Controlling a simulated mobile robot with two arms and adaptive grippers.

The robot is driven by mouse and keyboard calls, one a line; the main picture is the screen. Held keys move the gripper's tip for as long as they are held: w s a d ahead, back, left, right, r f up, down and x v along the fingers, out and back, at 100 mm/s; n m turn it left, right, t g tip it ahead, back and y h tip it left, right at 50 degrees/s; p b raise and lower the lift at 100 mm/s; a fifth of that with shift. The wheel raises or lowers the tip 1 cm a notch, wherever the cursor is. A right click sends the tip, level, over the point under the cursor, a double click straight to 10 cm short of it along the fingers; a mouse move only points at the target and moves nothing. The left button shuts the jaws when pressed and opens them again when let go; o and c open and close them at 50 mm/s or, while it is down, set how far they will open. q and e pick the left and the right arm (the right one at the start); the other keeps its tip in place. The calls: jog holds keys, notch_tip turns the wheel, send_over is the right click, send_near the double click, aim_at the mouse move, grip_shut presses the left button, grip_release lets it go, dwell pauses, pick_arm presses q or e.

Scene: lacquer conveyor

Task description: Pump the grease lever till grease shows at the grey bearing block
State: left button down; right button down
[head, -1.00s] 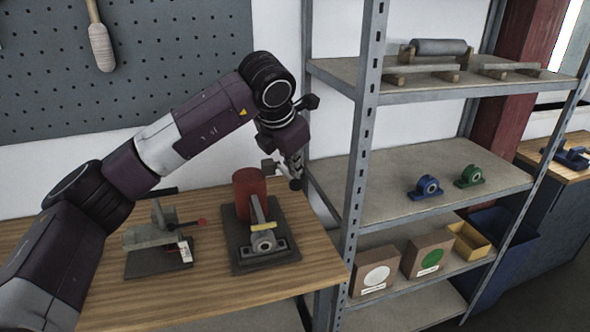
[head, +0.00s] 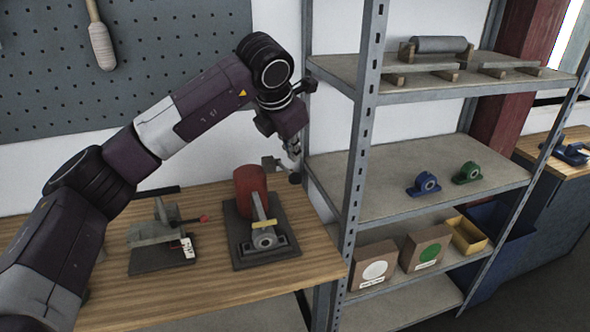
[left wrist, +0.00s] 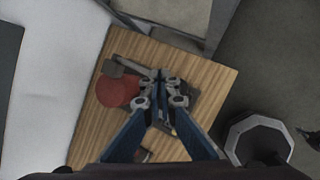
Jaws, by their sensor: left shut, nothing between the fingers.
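The red grease cylinder (head: 250,187) stands on a dark base plate (head: 238,262) on the wooden bench. The grey bearing block (head: 264,240) sits in front of it, with a yellow piece (head: 265,224) across its top; I cannot tell whether this is grease. A grey block (head: 270,163) shows behind the cylinder, apparently part of the lever; the left wrist view shows it dark (left wrist: 113,68) beside the cylinder (left wrist: 117,92). My left gripper (head: 293,168) is shut and empty near a dark round knob (head: 295,178); contact is unclear. My right gripper is out of view.
Left on the bench stands a grey device (head: 152,232) with a red-tipped handle and a tag. A metal shelf post (head: 360,150) rises close to my left gripper. The shelves hold a blue bearing block (head: 424,185), a green one (head: 468,173) and boxes (head: 375,270).

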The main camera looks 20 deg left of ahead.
pick_arm(q)
jog(key=r, duration=0.1)
jog(key=r+p, duration=0.1)
jog(key=w+r+p, duration=0.1)
jog(key=shift+a+r, duration=0.3)
jog(key=shift+r, duration=0.05)
dwell(0.3)
